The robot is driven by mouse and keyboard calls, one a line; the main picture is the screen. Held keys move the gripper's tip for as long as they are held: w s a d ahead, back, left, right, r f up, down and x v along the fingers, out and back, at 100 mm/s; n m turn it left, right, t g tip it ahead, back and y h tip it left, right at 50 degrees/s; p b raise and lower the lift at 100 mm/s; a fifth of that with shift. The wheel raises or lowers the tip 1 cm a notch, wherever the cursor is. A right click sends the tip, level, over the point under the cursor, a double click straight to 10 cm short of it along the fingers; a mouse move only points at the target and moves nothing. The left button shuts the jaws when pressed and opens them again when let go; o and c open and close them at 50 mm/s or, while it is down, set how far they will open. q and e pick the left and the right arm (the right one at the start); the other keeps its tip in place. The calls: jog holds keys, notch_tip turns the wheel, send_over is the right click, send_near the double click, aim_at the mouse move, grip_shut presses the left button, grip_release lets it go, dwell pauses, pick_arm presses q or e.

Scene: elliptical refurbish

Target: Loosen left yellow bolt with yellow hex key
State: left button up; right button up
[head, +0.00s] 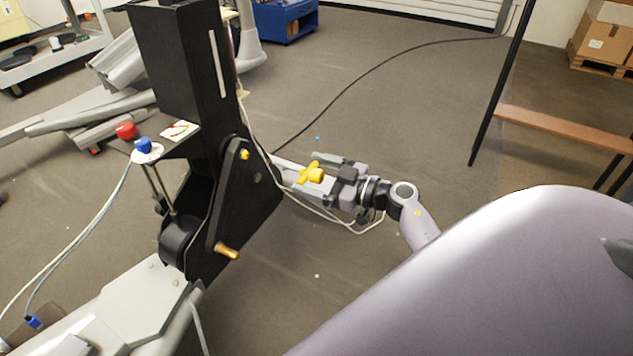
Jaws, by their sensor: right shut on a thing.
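The yellow hex key (312,174) is in my right gripper (322,175), which is shut on it to the right of the black bracket (225,205) of the elliptical machine. A small yellow bolt head (244,155) sits near the top of the bracket. A larger yellow-orange bolt or pin (228,251) sticks out near its lower end. The hex key is apart from the lower one; its far end is hard to make out against the machine's grey bar. My left gripper is not in view.
The machine's black column (182,62) rises behind the bracket. A small shelf carries a red knob (126,130) and a blue knob (143,145). A dark cable (375,70) crosses the floor. A wooden bench (560,127) stands at right. Open floor lies below the gripper.

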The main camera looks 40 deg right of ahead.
jog(key=shift+w+d+f+t, duration=0.1)
jog(key=shift+d+f+t, duration=0.05)
jog(key=shift+f, duration=0.35)
jog(key=shift+d+f+t, duration=0.15)
jog(key=shift+f, duration=0.3)
jog(key=shift+w+f+h, duration=0.2)
jog(key=shift+h, duration=0.1)
pick_arm(q)
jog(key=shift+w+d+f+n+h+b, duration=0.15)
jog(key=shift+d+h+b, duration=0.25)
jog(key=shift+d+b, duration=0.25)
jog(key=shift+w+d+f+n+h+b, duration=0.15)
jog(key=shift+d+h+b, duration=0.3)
jog(key=shift+b, duration=0.3)
pick_arm(e)
jog(key=x, duration=0.7)
jog(key=shift+w+a, duration=0.1)
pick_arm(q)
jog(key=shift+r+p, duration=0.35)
